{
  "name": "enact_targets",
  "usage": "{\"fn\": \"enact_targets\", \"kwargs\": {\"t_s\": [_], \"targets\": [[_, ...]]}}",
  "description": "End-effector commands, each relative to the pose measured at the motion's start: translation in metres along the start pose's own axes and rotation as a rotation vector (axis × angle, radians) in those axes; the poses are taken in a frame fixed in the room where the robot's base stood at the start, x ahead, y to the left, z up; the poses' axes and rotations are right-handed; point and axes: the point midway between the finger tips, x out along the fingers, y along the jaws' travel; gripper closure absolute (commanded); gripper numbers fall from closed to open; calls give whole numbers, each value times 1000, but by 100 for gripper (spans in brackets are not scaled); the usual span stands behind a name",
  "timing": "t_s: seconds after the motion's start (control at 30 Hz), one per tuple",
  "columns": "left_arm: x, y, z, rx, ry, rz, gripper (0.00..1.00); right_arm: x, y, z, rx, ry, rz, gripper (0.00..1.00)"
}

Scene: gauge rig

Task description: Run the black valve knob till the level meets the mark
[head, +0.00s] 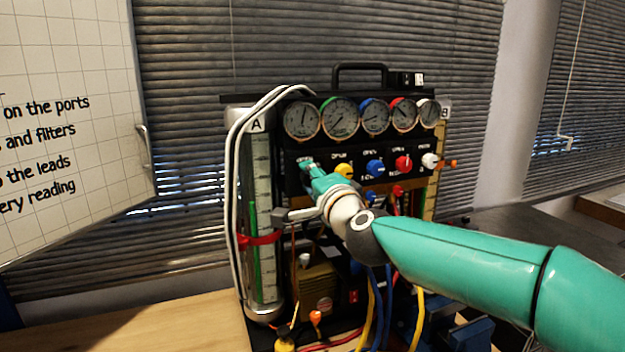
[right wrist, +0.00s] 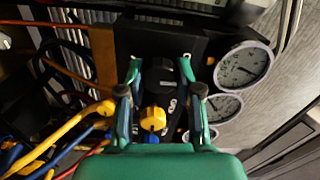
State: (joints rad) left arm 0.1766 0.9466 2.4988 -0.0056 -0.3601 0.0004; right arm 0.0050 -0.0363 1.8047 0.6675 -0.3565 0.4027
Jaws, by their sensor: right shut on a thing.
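The black valve knob (right wrist: 160,78) shows in the right wrist view, between the two fingers of my right gripper (right wrist: 161,72). The fingers are closed on its sides. In the head view my right gripper (head: 315,176) is at the left end of the knob row and covers the black knob. The tall gauge tube marked A (head: 262,190) with its scale stands left of the panel, with green showing low in it. A red band (head: 260,240) crosses it. My left gripper is not in view.
Yellow (head: 345,171), blue (head: 375,168), red (head: 403,163) and white (head: 430,160) knobs sit right of the gripper, under a row of round dials (head: 340,118). White hoses (head: 236,180) run down the left side. Coloured hoses hang below my arm.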

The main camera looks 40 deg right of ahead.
Motion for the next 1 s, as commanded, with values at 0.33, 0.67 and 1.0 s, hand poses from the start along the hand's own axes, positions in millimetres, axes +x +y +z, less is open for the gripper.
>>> {"fn": "enact_targets", "kwargs": {"t_s": [0.33,0.67,1.0], "targets": [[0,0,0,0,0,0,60,0,4,3,-1,-8,8,40],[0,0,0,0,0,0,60,-11,1,2,1,-6,4,40],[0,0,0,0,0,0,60,-74,2,2,2,-7,2,40]]}}
